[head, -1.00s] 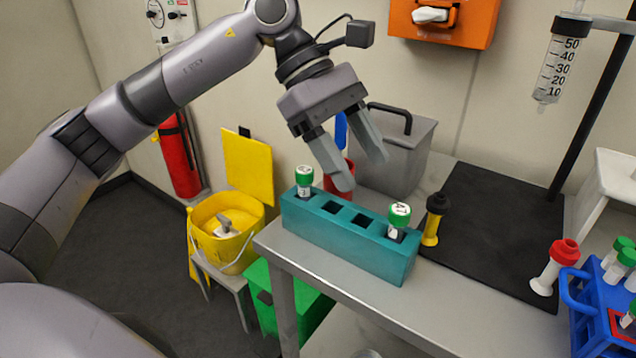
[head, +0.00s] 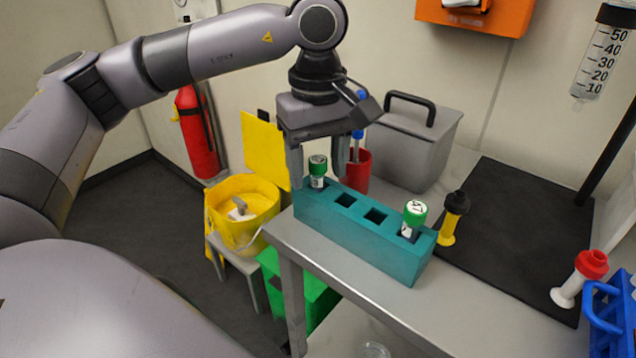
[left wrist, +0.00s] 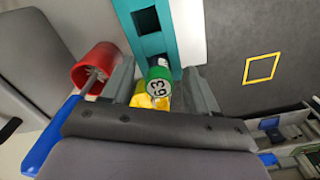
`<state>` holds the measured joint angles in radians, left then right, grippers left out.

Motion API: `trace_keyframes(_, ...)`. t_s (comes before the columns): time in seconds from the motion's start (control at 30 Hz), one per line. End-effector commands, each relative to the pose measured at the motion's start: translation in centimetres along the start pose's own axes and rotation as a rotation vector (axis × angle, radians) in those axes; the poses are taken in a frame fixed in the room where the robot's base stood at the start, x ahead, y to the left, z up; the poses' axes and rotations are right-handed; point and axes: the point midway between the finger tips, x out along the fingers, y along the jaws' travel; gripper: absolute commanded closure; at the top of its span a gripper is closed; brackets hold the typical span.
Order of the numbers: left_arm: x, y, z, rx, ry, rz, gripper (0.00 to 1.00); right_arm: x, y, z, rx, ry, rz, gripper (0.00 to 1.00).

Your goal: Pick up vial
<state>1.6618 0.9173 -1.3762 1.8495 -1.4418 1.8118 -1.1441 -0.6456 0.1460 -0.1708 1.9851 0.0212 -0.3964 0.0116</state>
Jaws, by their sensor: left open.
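A green-capped vial (head: 318,170) stands in the left end slot of the teal rack (head: 385,257). In the left wrist view its green cap (left wrist: 158,85) is marked 63 and lies between my fingers. My left gripper (head: 319,176) is open, pointing down, with one finger on each side of this vial. I cannot tell whether the fingers touch it. A second green-capped vial (head: 413,218) stands in the right end slot. The two middle slots are empty. My right gripper is not in view.
A red cup (head: 357,172) stands close behind the rack and the gripper. A grey lidded box (head: 415,145) is behind it. The front of the grey bench (head: 345,285) is clear.

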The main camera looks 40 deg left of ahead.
Motion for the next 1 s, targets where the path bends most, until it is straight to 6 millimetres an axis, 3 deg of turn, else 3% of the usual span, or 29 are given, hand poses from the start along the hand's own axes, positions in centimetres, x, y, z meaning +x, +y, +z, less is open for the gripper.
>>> trace_keyframes(0.23,0.2,0.0,0.0,0.000,-0.001,0.001,0.41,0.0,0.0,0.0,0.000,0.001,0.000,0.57)
trace_keyframes(0.4,0.2,0.0,0.0,0.000,-0.001,0.001,0.96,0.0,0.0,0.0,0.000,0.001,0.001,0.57)
trace_keyframes(0.43,0.2,0.0,0.0,-0.001,-0.001,0.001,1.00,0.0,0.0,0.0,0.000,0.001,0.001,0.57)
trace_keyframes(0.77,0.0,0.0,0.0,-0.001,-0.001,0.002,1.00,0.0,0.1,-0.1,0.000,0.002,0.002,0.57)
trace_keyframes(1.0,-2.2,0.1,0.0,-0.001,-0.001,0.005,1.00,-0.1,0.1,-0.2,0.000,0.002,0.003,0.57)
